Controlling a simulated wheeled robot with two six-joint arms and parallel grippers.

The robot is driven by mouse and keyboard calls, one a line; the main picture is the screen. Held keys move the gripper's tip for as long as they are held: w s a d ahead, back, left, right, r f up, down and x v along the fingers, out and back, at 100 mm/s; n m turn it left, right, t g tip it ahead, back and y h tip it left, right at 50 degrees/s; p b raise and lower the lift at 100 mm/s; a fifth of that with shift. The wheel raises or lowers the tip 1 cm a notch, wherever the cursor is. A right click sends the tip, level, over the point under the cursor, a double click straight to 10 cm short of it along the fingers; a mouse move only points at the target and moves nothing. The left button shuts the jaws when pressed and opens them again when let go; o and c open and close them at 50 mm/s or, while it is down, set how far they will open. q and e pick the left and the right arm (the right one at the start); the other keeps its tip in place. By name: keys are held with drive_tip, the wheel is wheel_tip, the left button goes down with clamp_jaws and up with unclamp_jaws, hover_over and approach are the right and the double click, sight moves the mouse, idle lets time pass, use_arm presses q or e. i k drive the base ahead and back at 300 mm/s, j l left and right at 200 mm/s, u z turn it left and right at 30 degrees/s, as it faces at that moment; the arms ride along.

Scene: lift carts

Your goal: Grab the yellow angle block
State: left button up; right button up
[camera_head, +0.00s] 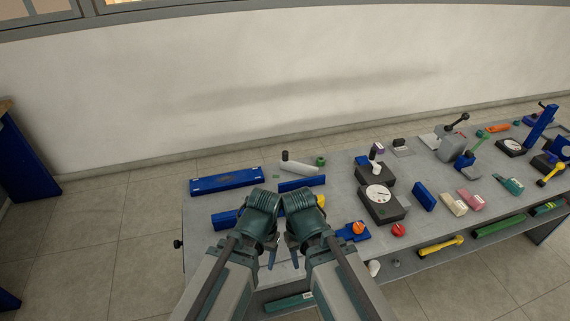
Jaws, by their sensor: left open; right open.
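A small yellow piece (321,200) shows just behind my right wrist on the near left part of the grey table. Most of it is hidden, so I cannot tell whether it is an angle block. My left gripper (271,259) and my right gripper (294,257) are side by side over the table's left end, pointing down. Both are open, with nothing seen between the fingers. The wrists cover the spot around the yellow piece.
The grey table (230,260) carries blue bars (227,181), a dial box (380,203), an orange-knobbed blue piece (354,231) and a red knob (398,230). A white wall stands behind.

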sight(322, 198)
drive_tip(key=j+z, duration=0.15)
drive_tip(key=z, duration=1.6)
drive_tip(key=k+j, duration=0.55)
drive_tip(key=j, duration=0.2)
